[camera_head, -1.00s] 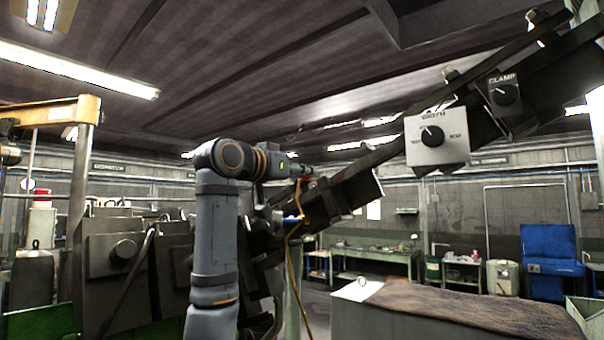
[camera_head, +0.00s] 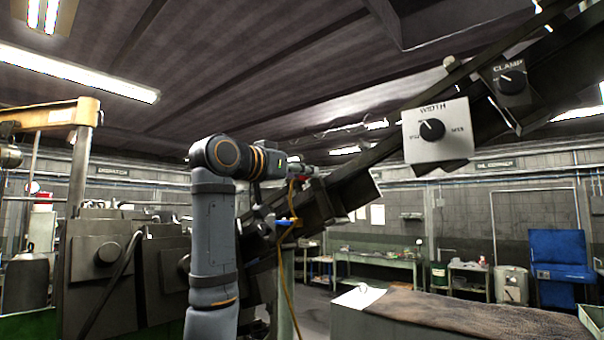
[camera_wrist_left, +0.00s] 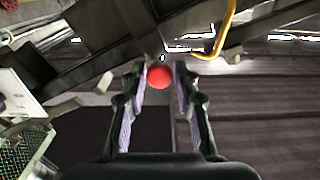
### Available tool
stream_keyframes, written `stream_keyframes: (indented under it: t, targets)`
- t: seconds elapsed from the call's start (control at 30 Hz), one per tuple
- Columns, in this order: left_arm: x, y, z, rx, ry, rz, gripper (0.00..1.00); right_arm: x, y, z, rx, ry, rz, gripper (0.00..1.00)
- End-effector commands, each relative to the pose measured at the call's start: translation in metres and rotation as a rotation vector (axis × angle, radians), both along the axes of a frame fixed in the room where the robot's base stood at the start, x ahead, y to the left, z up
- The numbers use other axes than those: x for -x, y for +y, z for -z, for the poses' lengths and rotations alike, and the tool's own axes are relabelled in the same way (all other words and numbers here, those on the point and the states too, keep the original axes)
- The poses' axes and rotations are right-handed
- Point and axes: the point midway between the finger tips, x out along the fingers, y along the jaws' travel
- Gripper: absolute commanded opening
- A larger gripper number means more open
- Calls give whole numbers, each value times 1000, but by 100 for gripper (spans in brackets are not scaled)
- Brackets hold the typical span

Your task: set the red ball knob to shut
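The red ball knob (camera_wrist_left: 159,76) shows in the left wrist view, near the middle and just ahead of my left gripper. My left gripper (camera_wrist_left: 161,92) is open, with one finger on each side of the ball's line. A gap shows between the ball and both fingers, and I see no contact. In the head view my left gripper (camera_head: 303,170) is small, at the end of my grey arm, close to the dark sloping machine beam. The knob is not clear there. My right gripper is in neither view.
A dark sloping beam (camera_head: 374,171) crosses the head view, with a white WIDTH dial box (camera_head: 455,145) and a CLAMP dial (camera_head: 512,82). A yellow hose (camera_head: 283,290) hangs below the gripper; a yellow tube (camera_wrist_left: 225,32) lies beyond the ball in the wrist view.

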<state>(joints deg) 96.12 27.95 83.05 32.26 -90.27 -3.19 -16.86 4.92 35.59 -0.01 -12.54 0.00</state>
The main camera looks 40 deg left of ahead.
Motion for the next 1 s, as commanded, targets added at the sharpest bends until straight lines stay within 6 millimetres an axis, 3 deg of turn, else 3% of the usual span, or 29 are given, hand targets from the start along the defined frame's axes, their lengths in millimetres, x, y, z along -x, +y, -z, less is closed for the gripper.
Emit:
stream_keyframes:
  t: [0.07,0.17,0.47,0.8,1.0]
  targets:
    - [0,0,0,0,0,0,45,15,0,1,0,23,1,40]
    - [0,0,0,0,0,0,48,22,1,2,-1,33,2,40]
    - [9,2,-1,-1,-3,-2,48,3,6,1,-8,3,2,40]
    - [85,8,0,-3,-2,-3,48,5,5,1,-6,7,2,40]
    - [112,9,1,-1,1,-1,48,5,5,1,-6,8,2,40]
